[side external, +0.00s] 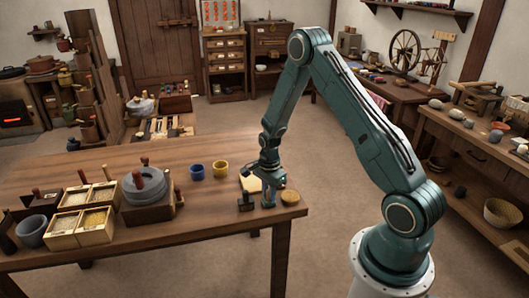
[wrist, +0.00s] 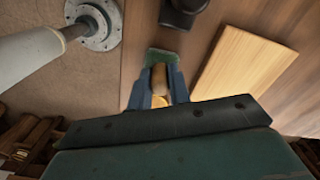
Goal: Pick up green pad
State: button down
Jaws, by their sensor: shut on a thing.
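The green pad (wrist: 168,60) shows in the wrist view as a rough green strip at the tips of my gripper (wrist: 160,80). A tan, wood-like piece (wrist: 159,76) sits between the blue fingers, against the pad; I cannot tell whether it is the pad's handle. My gripper is shut on the pad. In the side view my gripper (side external: 268,198) points down, low over the right end of the wooden table. The pad cannot be made out there; the fingers hide it or it is too small. Whether it touches the tabletop is unclear.
A pale board (side external: 249,184) lies beside my gripper, and a dark block-like object (side external: 246,203) stands left of it. A round wooden piece (side external: 290,196) is close on the right.

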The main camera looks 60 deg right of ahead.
jog(key=shift+r, duration=0.1)
notch_tip(320, 180, up, 20)
dwell(0.9)
dwell(0.3)
jog(key=c, duration=1.9)
grip_release()
jog(key=shift+c, duration=1.4)
jog(key=s+d+f, duration=0.2)
jog(key=f, duration=0.3)
jog(key=s+d+f, duration=0.3)
jog(key=f, duration=0.3)
jog(key=shift+s+d+f, duration=0.25)
jog(key=shift+f, duration=0.1)
jog(key=shift+f, duration=2.85)
